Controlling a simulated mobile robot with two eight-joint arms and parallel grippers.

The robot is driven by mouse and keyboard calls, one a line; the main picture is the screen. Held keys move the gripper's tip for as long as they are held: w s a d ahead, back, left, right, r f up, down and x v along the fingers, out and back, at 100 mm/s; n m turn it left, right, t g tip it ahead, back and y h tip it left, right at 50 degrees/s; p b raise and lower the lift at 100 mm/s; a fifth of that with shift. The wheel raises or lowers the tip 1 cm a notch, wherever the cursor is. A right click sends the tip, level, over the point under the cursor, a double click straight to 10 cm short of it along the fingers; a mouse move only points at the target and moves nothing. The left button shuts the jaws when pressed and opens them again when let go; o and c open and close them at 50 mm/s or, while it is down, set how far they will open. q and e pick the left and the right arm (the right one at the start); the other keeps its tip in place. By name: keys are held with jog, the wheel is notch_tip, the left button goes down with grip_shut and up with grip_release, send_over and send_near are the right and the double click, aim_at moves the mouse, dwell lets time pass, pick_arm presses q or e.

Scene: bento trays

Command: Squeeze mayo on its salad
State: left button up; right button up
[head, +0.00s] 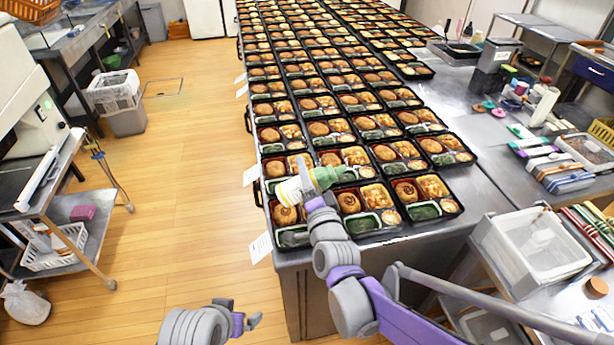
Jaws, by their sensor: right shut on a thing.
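My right gripper (318,203) is shut on a mayo bottle (291,191) with a pale yellow-white body and a green part. The bottle lies tilted over the near left corner of the bento trays. Below it, the nearest left tray holds a round brown patty (285,215) and a partly hidden compartment. The trays beside it show green salad (362,224) and more green salad (426,211) in their front compartments. My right arm covers part of the front trays. My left gripper (246,319) is open and empty, low over the wooden floor.
Long rows of black bento trays fill the steel table, whose front edge (400,238) is near my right arm. A white bin (530,245) stands at the right, and a steel cart (70,218) at the left. The floor between is clear.

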notch_tip(320, 180, up, 2)
jog(key=n, duration=0.7)
jog(key=n+g, duration=0.1)
jog(key=n, duration=0.6)
jog(key=shift+r+y, duration=0.1)
jog(key=shift+y, duration=0.2)
